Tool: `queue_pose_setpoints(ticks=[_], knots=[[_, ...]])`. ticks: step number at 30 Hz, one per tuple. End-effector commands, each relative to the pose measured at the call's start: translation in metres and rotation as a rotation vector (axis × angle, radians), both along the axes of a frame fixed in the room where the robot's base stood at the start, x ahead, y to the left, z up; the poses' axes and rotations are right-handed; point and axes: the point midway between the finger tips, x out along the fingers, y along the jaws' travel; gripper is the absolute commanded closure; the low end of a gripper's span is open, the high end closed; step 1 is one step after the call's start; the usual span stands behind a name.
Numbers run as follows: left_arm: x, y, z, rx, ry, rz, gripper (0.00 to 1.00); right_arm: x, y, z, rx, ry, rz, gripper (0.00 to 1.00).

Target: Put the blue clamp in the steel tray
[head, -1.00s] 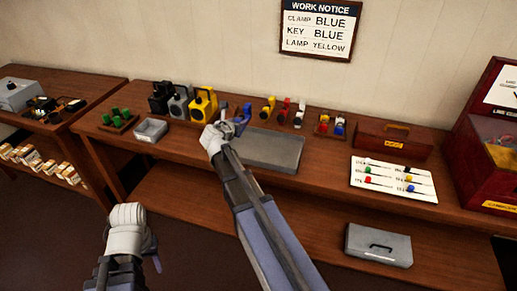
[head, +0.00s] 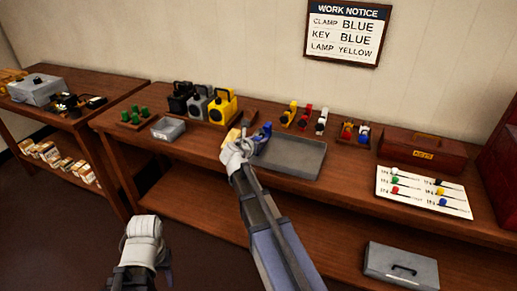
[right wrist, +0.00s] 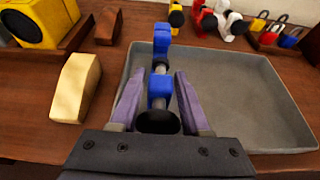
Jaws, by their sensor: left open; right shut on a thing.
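The blue clamp (head: 264,132) is held in my right gripper (head: 246,146), and it also shows upright in the right wrist view (right wrist: 161,45) between the purple-grey fingers (right wrist: 160,92). The grey steel tray (head: 300,158) lies on the bench. The clamp is in front of the tray's left part in the right wrist view (right wrist: 235,95); I cannot tell whether it touches the tray. My left gripper (head: 148,262) is open and low at the front left, away from the bench top; its fingers are mostly hidden.
A tan block (right wrist: 76,88) lies left of the tray. Behind stand black, grey and yellow lamps (head: 222,106). Yellow, red and white clamps (head: 304,117) and padlocks (head: 355,131) stand behind the tray. A white key board (head: 422,190) and red box (head: 422,152) are at the right.

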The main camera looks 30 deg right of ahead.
Motion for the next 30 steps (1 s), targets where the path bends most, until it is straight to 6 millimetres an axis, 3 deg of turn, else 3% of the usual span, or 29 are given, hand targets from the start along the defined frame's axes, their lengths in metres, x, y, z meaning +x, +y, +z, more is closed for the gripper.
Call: queue_pose_setpoints(ticks=[1, 4, 16, 17, 24, 30], knots=[[0.0000, 0.0000, -0.0130, 0.000, 0.000, 0.000, 0.50, 0.0001, 0.0000, -0.0127, -0.001, 0.000, 0.000, 1.00], [0.0000, 0.0000, -0.0208, 0.000, 0.000, 0.000, 0.50, 0.0002, 0.0000, -0.0206, -0.002, -0.001, 0.000, 1.00], [0.0000, 0.0000, -0.0224, 0.000, 0.000, 0.000, 0.50, 0.0001, -0.0001, -0.0221, -0.001, 0.000, 0.000, 1.00], [0.0000, -0.0001, -0.0216, 0.000, 0.000, 0.000, 0.50, 0.0000, 0.0000, -0.0217, 0.000, 0.000, 0.000, 0.52], [0.0000, 0.0000, -0.0211, 0.000, 0.000, 0.000, 0.50, 0.0000, 0.0000, -0.0211, 0.000, 0.000, 0.000, 0.25], [0.0000, 0.0000, -0.0211, 0.000, 0.000, 0.000, 0.50, 0.0000, 0.0000, -0.0211, 0.000, 0.000, 0.000, 0.24]])
